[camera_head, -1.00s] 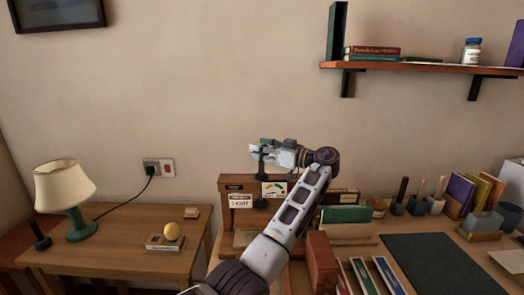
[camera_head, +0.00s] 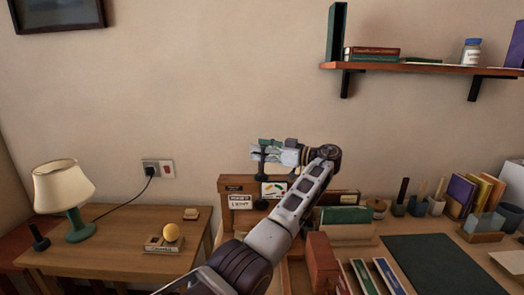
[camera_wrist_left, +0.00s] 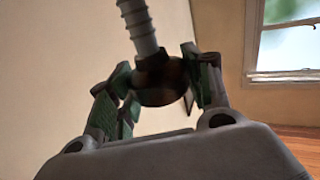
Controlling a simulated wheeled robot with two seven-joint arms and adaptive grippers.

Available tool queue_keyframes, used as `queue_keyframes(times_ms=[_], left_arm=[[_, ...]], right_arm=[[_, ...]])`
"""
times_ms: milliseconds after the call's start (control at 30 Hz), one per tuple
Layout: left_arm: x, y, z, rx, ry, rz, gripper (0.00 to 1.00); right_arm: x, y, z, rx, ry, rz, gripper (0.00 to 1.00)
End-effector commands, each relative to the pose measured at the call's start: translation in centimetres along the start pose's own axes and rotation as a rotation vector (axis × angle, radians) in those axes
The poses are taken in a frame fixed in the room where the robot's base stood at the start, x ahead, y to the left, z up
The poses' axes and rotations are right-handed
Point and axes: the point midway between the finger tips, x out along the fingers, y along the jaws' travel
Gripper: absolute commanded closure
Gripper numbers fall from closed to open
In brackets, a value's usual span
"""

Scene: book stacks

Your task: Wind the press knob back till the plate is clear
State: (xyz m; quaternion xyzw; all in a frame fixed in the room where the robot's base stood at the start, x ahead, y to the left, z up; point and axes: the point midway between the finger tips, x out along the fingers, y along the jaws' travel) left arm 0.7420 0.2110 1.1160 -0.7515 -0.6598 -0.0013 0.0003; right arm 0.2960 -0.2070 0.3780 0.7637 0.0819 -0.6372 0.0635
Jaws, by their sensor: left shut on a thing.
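A grey threaded screw (camera_wrist_left: 138,25) runs from the knob to the top of that view. In the head view, a dark upright part of the press (camera_head: 262,178) shows under the gripper. A dark round piece (camera_head: 261,204), perhaps the plate, shows below; its clearance cannot be told. My right gripper is out of view.
A wooden stand (camera_head: 232,187) with labels and a colour card stands behind the press. A red-brown box (camera_head: 321,262), upright books and a dark mat (camera_head: 437,265) are at right. A side table with a lamp (camera_head: 63,187) is at left. A shelf (camera_head: 425,68) hangs above right.

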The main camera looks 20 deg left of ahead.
Motion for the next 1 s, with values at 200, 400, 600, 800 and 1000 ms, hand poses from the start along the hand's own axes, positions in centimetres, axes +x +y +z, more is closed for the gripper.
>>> queue_keyframes(times_ms=[200, 400, 600, 800, 1000], left_arm=[[0.16, -0.08, 0.89, 0.015, -0.010, -0.031, 0.74], [0.16, -0.08, 0.83, 0.015, -0.009, -0.052, 0.74], [0.17, -0.09, 0.83, 0.015, -0.008, -0.073, 0.74], [0.17, -0.11, 0.83, 0.015, -0.009, -0.093, 0.74], [0.16, -0.10, 0.82, 0.015, -0.009, -0.112, 0.74]], right_arm=[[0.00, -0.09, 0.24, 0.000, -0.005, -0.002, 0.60], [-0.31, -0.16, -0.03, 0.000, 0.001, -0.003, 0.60], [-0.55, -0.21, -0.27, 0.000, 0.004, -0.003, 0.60], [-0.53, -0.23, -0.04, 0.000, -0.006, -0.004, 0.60], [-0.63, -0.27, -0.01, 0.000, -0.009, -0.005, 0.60]])
